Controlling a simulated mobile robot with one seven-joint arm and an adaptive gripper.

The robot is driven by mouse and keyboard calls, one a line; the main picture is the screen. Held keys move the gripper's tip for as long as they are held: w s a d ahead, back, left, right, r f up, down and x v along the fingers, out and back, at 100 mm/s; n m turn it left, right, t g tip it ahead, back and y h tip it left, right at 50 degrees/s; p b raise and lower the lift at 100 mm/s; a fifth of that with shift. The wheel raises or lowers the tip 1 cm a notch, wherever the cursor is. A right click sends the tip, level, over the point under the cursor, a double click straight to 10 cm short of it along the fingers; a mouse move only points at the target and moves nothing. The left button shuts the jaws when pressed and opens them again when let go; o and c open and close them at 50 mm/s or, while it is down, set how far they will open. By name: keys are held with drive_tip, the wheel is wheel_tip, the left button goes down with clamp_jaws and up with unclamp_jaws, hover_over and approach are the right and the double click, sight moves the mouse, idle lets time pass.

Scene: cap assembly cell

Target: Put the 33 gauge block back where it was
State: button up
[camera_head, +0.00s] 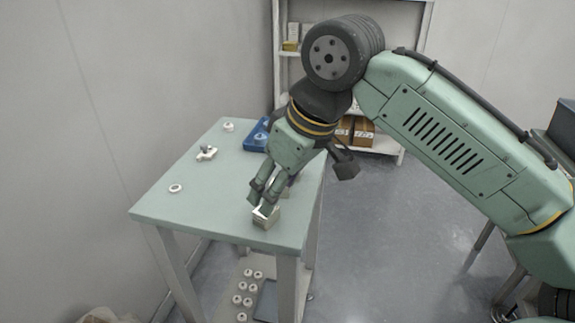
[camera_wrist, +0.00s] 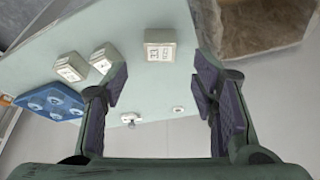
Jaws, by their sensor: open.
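A pale gauge block (camera_head: 266,218) stands on the table near its front edge, just beyond my fingertips. In the wrist view the gauge block (camera_wrist: 160,46) shows a label that seems to read 33. It stands on the table ahead of the opening between my fingers, not gripped. My gripper (camera_head: 259,205) is open and points down over the front right part of the table. In the wrist view my gripper (camera_wrist: 162,100) has its fingers wide apart with nothing between the pads. I cannot tell the exact height above the table.
Two similar labelled blocks, one (camera_wrist: 72,66) and another (camera_wrist: 103,58), stand left of it. A blue tray (camera_head: 250,143) lies at the table's far end. A small fixture (camera_head: 207,154), a ring (camera_head: 176,188) and a cap (camera_head: 228,127) sit on the left. The front left tabletop is clear.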

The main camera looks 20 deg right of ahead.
drive_tip(key=v, duration=0.6)
drive_tip(key=shift+s+f, duration=0.1)
idle(0.3)
